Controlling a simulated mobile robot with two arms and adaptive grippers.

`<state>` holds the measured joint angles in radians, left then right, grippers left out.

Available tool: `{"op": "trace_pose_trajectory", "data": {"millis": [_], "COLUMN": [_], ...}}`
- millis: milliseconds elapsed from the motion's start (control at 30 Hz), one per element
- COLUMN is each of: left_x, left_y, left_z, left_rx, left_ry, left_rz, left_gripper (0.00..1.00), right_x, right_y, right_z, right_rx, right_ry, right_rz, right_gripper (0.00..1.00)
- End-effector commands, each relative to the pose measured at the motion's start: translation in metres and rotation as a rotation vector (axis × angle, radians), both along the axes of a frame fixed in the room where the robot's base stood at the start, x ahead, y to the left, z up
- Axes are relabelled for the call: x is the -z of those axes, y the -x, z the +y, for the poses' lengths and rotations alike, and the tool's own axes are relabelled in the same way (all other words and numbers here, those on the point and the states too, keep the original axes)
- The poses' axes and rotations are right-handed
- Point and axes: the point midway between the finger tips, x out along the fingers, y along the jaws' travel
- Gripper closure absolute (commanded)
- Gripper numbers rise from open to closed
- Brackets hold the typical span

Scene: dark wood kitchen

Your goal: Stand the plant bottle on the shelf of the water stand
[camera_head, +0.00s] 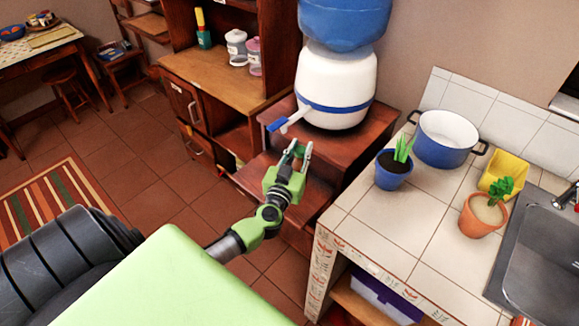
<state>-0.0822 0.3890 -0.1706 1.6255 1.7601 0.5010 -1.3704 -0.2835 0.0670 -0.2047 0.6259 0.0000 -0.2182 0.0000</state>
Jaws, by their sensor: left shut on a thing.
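The water stand (383,122) is a stepped dark wood unit with a white and blue water dispenser (335,85) on its top. Its lower shelf (258,172) juts out in front, below the dispenser's blue tap. My left gripper (297,150), green with grey fingers, reaches over this lower shelf, just below the tap. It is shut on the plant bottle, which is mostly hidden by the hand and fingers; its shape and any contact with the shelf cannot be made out. My right gripper is not in view.
A tiled counter (355,235) is at the right, with a blue pot (445,140), two potted plants (393,170) (484,213) and a sink (550,255). A wooden cabinet (222,80) at the left holds jars and a green bottle with a yellow top (203,30).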

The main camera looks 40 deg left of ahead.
Motion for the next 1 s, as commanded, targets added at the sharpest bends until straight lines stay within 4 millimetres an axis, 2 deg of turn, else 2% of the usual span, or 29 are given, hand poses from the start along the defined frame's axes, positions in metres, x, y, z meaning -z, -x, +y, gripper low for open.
{"op": "trace_pose_trajectory", "data": {"millis": [167,300,467,567,700,833,1000], "left_x": [0.033,0.056,0.067,0.083,0.099,0.1,0.099], "left_y": [0.001,0.001,0.0,0.0,0.001,0.001,0.001], "left_z": [0.0,0.0,0.0,0.0,-0.001,0.0,0.0], "left_rx": [-0.001,0.0,0.0,0.001,0.001,0.0,0.0], "left_ry": [-0.001,-0.003,-0.002,-0.003,-0.003,-0.002,-0.001], "left_rz": [0.003,0.002,0.001,0.002,0.002,0.0,0.0], "left_gripper": [1.0,1.0,1.0,1.0,1.0,1.0,1.0], "right_x": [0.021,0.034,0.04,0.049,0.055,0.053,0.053], "right_y": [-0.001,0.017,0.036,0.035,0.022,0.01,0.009], "right_z": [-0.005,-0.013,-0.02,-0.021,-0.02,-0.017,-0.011], "right_rx": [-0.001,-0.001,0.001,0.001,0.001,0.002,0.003], "right_ry": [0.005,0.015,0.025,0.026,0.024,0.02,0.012], "right_rz": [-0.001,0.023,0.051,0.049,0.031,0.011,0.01], "right_gripper": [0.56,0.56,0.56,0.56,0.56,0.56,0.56]}}
